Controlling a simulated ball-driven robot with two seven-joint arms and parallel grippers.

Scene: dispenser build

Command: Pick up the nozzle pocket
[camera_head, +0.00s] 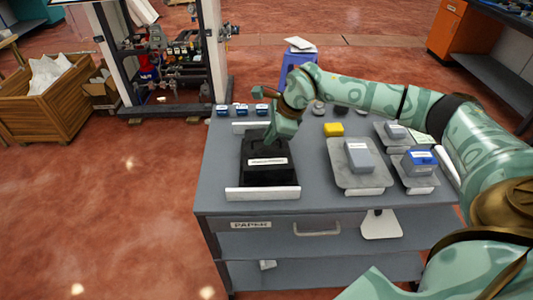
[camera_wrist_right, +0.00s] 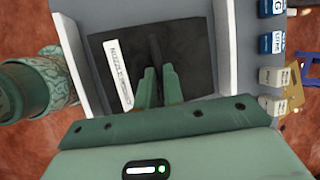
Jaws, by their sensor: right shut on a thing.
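The nozzle pocket (camera_head: 258,174) is a black block with a white label, at the left of the grey table, between two white strips. In the right wrist view the pocket (camera_wrist_right: 190,62) is a dark square with the label along its left side. My right gripper (camera_head: 273,142) reaches down onto the pocket's far part. In the wrist view its green fingers (camera_wrist_right: 159,85) are shut on a dark raised part in the middle. I cannot tell whether the pocket is lifted off its place. My left gripper is out of view.
Small blue-topped blocks (camera_head: 241,109) stand along the table's far left edge. A drawer labelled PAPER (camera_head: 251,225) is below. A wooden crate (camera_head: 48,105) stands at far left.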

